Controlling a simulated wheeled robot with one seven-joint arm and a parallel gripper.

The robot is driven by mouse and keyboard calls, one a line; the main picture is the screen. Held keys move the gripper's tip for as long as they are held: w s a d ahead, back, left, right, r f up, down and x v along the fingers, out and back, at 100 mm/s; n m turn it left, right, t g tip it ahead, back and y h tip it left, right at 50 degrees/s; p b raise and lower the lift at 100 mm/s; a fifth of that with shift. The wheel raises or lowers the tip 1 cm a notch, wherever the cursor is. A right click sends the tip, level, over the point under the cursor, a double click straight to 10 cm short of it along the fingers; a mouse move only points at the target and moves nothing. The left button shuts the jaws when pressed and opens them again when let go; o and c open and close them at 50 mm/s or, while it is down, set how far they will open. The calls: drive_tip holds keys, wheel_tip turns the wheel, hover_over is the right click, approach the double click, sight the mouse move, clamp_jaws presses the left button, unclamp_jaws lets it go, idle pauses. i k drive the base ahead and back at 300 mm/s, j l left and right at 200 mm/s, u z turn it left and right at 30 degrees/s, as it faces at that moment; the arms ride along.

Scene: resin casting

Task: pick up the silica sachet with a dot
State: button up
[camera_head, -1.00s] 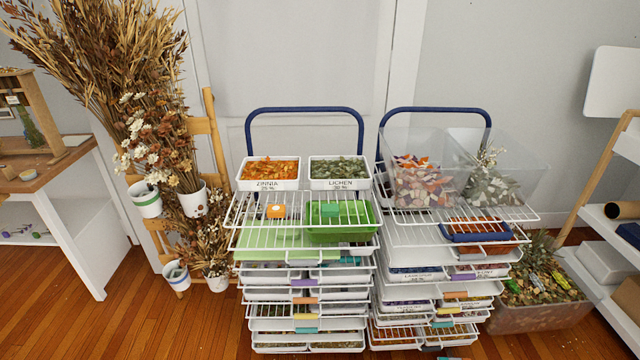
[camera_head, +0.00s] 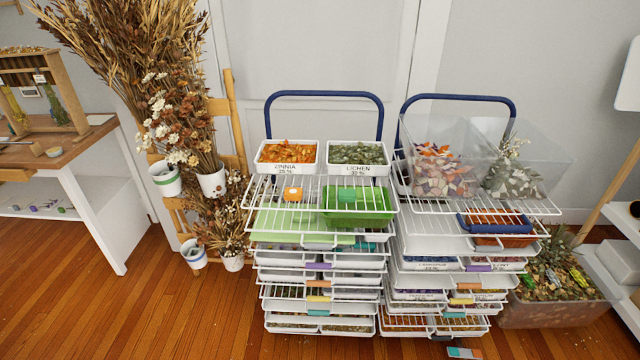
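I cannot make out a silica sachet with a dot for certain. A small orange block with a pale patch on it (camera_head: 292,194) lies at the left on the top wire shelf (camera_head: 262,197) of the left rack. A small green piece (camera_head: 346,194) is to its right, over a green tray (camera_head: 357,217). Both are too small to identify. My gripper is not in view.
A zinnia tray (camera_head: 287,168) and a lichen tray (camera_head: 358,170) stand on the left rack. Clear bins (camera_head: 529,152) stand on the right rack. Dried flowers (camera_head: 180,110) and a white-legged table (camera_head: 92,205) are at left. The wooden floor (camera_head: 190,315) in front is free.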

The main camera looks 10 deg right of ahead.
sight(295, 194)
drive_tip(key=i+j, duration=0.15)
drive_tip(key=i, duration=0.35)
drive_tip(key=i+j+u, duration=0.1)
drive_tip(key=i, duration=0.4)
